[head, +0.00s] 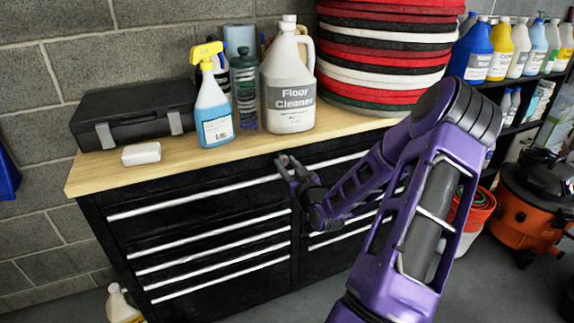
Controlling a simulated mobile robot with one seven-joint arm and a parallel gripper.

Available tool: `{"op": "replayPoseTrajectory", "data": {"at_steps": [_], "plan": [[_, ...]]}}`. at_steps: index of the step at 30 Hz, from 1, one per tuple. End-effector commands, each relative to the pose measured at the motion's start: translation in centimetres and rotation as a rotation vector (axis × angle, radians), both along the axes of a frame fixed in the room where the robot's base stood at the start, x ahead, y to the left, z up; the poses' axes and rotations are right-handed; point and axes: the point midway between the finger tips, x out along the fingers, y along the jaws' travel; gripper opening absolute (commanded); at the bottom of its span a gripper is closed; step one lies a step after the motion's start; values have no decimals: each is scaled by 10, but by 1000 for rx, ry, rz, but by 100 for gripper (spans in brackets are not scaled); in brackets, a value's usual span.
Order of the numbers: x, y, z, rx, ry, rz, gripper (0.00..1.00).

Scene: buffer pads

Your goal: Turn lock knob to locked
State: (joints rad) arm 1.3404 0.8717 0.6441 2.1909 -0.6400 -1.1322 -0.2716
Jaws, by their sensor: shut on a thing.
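My gripper (287,162) is at the upper front of the black drawer cabinet (295,245), just under the wooden top, near the middle between the left and right drawer columns. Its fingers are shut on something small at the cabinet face. The lock knob itself is hidden by the fingers or too small to make out, so I cannot tell its turn. My purple arm reaches in from the lower right and covers part of the right drawers.
On the wooden top (170,165) stand a black case (130,110), a white block (141,154), a blue spray bottle (212,110), a floor cleaner jug (288,85) and stacked red, black and white pads (380,50). An orange vacuum (530,205) stands on the floor at right.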

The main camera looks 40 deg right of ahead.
Motion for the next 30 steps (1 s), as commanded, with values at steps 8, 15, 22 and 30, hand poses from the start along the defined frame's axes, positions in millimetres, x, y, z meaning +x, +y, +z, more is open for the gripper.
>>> {"op": "replayPoseTrajectory", "data": {"at_steps": [8,15,22,30], "plan": [[0,0,0,25,-6,0,0],[0,0,0,142,-34,0,0],[0,-1,0,337,-80,0,0],[-1,-2,0,587,-140,-1,0]]}}
